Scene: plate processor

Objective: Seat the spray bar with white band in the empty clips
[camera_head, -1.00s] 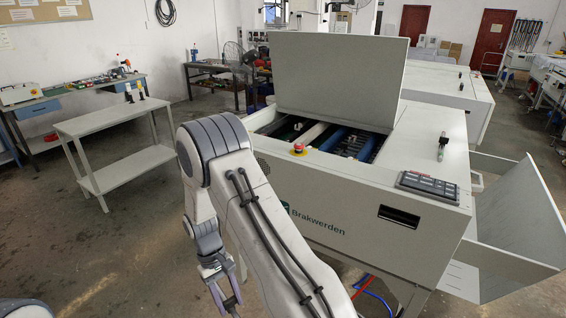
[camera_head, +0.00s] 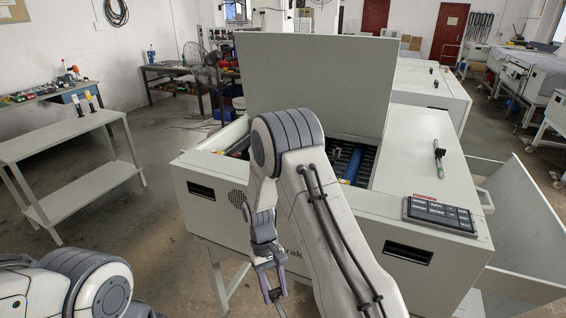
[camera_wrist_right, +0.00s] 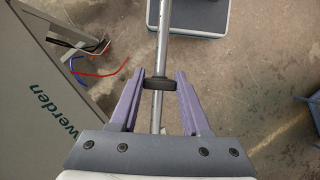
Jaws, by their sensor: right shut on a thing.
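My right gripper (camera_head: 273,296) hangs low in front of the machine in the head view. In the right wrist view its purple fingers (camera_wrist_right: 160,84) are shut on a dark collar (camera_wrist_right: 160,85) around a thin metal bar, which I take for the spray bar (camera_wrist_right: 164,45). The bar runs lengthwise between the fingers and out at the top. I cannot make out a white band on it. The open machine (camera_head: 210,207) has a blue roller (camera_head: 353,165) inside its opening. My right arm covers much of this opening, and I cannot make out the clips. My left gripper is out of view.
The raised lid (camera_head: 315,85) stands behind the opening. An open side panel (camera_head: 525,230) juts out at right. A grey side table (camera_head: 50,140) stands at left, with free floor between.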

